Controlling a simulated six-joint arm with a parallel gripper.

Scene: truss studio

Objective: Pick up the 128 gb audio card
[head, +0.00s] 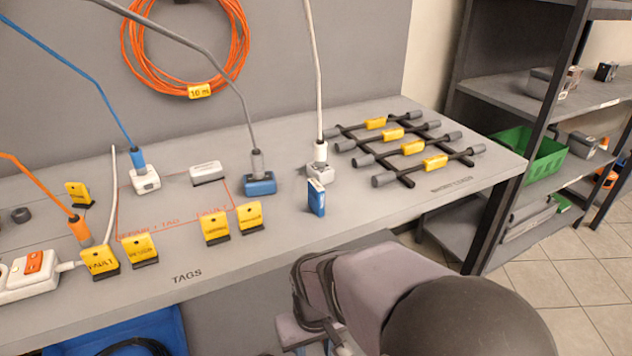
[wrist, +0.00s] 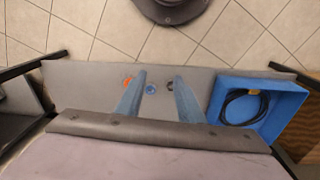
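A small blue card with a white top (head: 316,198) stands upright near the front edge of the grey bench, right of the middle in the head view. I take it for the audio card; its print is too small to read. My gripper (wrist: 160,76) is open and empty in the wrist view, its two blue-grey fingers apart. In the head view my arm is in front of the bench edge, below and apart from the card. The card does not show in the wrist view.
A white plug with a cable (head: 319,172) stands just behind the card. A blue plug (head: 259,184) and yellow tags (head: 214,229) stand to its left. A rack of dark bars (head: 409,180) lies to its right. A blue tray (wrist: 216,103) is low down.

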